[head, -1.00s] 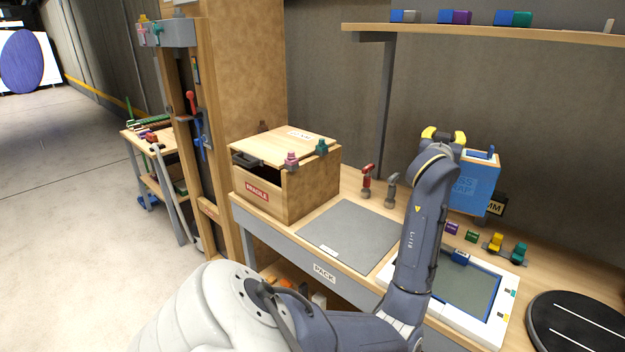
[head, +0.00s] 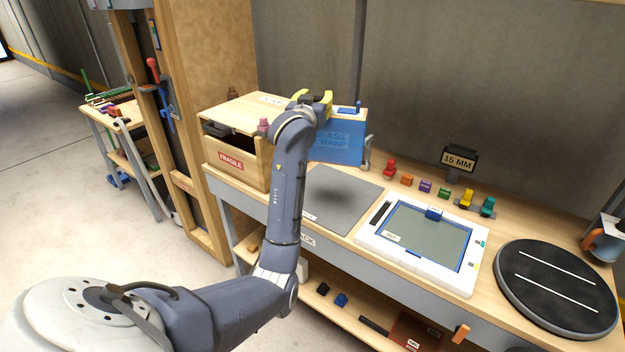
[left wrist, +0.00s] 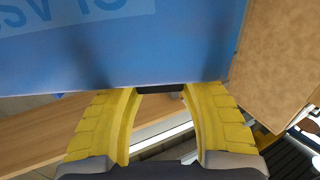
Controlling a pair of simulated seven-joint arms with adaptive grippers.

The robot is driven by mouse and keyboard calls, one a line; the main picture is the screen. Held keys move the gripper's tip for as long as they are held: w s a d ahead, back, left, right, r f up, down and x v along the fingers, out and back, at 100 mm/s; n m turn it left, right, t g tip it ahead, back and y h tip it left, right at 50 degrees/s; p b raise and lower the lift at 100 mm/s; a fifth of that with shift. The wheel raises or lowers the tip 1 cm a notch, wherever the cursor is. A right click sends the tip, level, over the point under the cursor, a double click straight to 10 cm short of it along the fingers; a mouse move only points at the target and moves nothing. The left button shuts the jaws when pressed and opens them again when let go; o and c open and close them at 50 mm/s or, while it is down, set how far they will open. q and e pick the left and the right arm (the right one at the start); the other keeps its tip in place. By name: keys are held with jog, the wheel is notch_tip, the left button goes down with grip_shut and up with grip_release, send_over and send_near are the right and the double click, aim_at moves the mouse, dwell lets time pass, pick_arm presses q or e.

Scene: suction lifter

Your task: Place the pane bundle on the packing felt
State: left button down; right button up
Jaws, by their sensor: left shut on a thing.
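The pane bundle (head: 340,140) is a blue block with "GLASS WRAP" lettering and a small blue piece on top. My left gripper (head: 313,99), with yellow fingers, is shut on it and holds it up in the air. The bundle (left wrist: 120,45) fills the upper part of the left wrist view, against the yellow fingers. The packing felt (head: 345,198) is a flat grey mat on the bench. A dark shadow lies on the felt, below and in front of the bundle. My left arm hides the felt's left part. My right gripper is not in view.
The wooden FRAGILE crate (head: 230,160) stands just left of the felt. A white-framed tray (head: 368,235) lies to its right, then a black turntable (head: 557,285). Small coloured blocks (head: 425,186) and a 15 MM sign (head: 459,160) line the back.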

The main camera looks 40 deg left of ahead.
pick_arm(q)
jog(key=shift+s+a+f, duration=0.1)
jog(key=shift+f, duration=0.2)
notch_tip(320, 180, down, 19)
dwell(0.7)
jog(key=c, duration=0.8)
grip_release()
jog(key=shift+f, duration=0.2)
jog(key=shift+o, duration=0.2)
jog(key=v, duration=1.2)
